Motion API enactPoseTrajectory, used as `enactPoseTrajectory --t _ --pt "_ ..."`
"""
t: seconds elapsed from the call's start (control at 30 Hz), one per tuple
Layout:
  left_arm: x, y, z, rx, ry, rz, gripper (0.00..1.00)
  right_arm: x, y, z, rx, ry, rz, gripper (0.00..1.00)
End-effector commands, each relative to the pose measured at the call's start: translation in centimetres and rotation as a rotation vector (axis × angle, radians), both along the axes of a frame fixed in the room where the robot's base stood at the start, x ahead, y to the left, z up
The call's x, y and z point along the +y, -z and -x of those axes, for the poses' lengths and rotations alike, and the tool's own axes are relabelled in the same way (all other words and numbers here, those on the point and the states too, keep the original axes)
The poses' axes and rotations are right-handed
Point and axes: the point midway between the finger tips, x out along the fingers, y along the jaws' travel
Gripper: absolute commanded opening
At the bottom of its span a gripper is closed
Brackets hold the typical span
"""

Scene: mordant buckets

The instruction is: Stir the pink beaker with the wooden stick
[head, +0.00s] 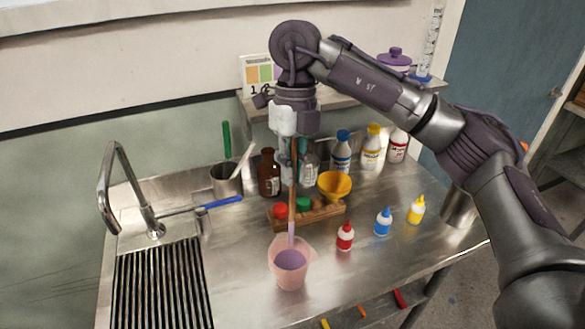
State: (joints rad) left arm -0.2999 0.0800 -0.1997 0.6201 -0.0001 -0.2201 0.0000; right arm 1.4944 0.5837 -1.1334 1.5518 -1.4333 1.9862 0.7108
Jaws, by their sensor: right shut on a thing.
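The pink beaker (291,279) stands upright on the steel counter and holds purple liquid. My right gripper (292,172) is above the counter, pointing down, shut on the wooden stick (292,208). The stick hangs nearly upright below the gripper, and its lower part reaches the beaker's mouth. Its lower end appears to be at or just inside the back of the beaker; I cannot tell how deep. The fingers are partly lost against the bottles behind. My left gripper is not in view.
A wooden rack (322,215) with coloured caps stands behind the beaker, beside a yellow funnel (334,185). Small red (345,238), blue (383,222) and yellow (416,211) dropper bottles stand to the right. A sink tap (125,190) and drainer (160,285) are at left.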

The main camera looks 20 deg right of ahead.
Motion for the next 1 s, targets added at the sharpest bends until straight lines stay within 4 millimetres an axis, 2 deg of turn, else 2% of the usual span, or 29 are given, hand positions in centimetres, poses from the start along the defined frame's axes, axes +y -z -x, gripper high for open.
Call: enactPoseTrajectory --t 0.37,1.0 --pt "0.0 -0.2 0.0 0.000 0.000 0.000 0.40 0.0 -0.3 0.0 -0.001 0.000 0.000 0.00" --pt "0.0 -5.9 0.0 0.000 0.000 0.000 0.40 0.0 -7.8 0.0 -0.001 0.000 0.000 0.00"
